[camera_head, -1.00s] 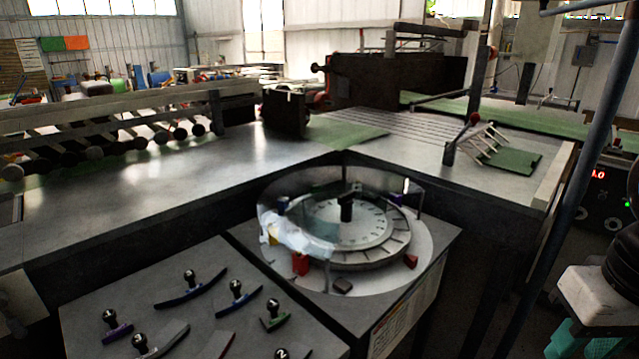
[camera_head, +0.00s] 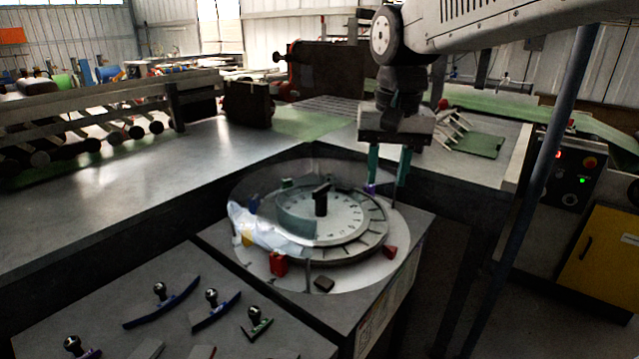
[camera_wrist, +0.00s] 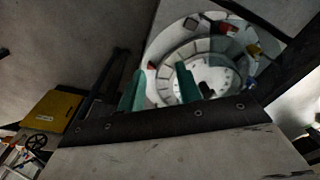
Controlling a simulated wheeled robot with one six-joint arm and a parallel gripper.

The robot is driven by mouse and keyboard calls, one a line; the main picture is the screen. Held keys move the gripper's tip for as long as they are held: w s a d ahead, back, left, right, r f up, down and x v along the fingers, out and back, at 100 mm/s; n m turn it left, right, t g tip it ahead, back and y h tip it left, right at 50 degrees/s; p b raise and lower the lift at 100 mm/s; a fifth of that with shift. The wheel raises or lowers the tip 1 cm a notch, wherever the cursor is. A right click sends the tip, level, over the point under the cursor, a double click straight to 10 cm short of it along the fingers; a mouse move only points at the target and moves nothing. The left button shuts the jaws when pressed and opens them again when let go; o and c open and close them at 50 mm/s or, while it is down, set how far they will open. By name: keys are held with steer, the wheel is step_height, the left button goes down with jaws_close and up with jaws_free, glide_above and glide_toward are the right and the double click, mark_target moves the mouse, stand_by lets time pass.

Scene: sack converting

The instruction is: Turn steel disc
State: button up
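The steel disc (camera_head: 345,218) lies flat on a stand, with numbers and radial marks around it and a dark upright handle (camera_head: 321,200) near its middle. It also shows in the wrist view (camera_wrist: 215,72), beyond my fingers. My gripper (camera_head: 387,178) has two green fingers pointing down, held apart with a gap between them. It is above and behind the disc's right rim; I cannot tell the exact height. Nothing shows between the fingers in the wrist view (camera_wrist: 160,90). A clear curved guard and a crumpled pale wrap (camera_head: 262,232) cover part of the disc's left side.
Small red blocks (camera_head: 278,263) and a dark block (camera_head: 324,285) sit around the disc on its round base. Several knobbed curved tools (camera_head: 165,305) lie on the panel at front left. A blue-grey post (camera_head: 530,200) stands at right, before a control box (camera_head: 568,180) and yellow cabinet (camera_head: 600,255).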

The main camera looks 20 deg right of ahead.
steer(key=w+a+f+m, duration=0.1)
steer(key=w+f+m, duration=0.15)
steer(key=w, duration=1.25)
steer(key=m, duration=0.4)
glide_above(322, 187)
steer(key=shift+g, duration=0.4)
step_height(322, 187, down, 7)
steer(key=shift+s+a+f, duration=0.1)
steer(key=shift+f, duration=0.3)
step_height(322, 187, down, 7)
steer(key=shift+f, duration=0.15)
jaws_close()
